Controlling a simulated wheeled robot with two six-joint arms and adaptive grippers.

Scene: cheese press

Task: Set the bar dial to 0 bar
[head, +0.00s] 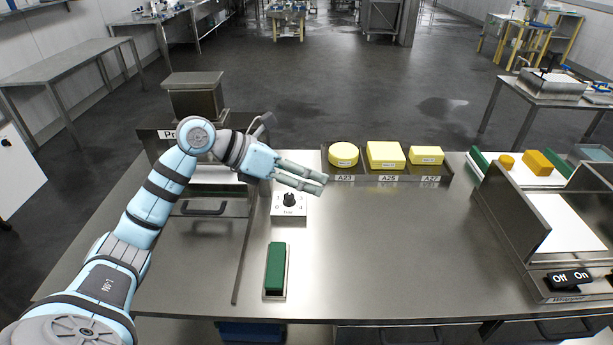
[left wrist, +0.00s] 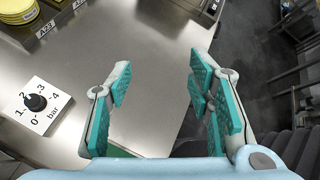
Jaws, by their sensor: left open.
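The bar dial is a black knob (head: 289,199) on a small white panel (head: 289,213) in front of the press, left of the table's middle. In the left wrist view the knob (left wrist: 36,102) sits at the left, ringed by the numbers 0 to 4 and the word "bar"; which number it points to is too small to tell for sure. My left gripper (head: 322,184) is open and empty, above and to the right of the dial, apart from it. Its spread teal-padded fingers (left wrist: 160,78) show bare table between them. My right gripper is not in view.
The press (head: 194,95) stands at the left, behind my left arm. A green block (head: 276,265) lies in front of the dial. Yellow cheeses (head: 386,155) stand on a labelled rack (head: 345,178) at the back. A wrapper (head: 545,225) is at the right. The table's middle is clear.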

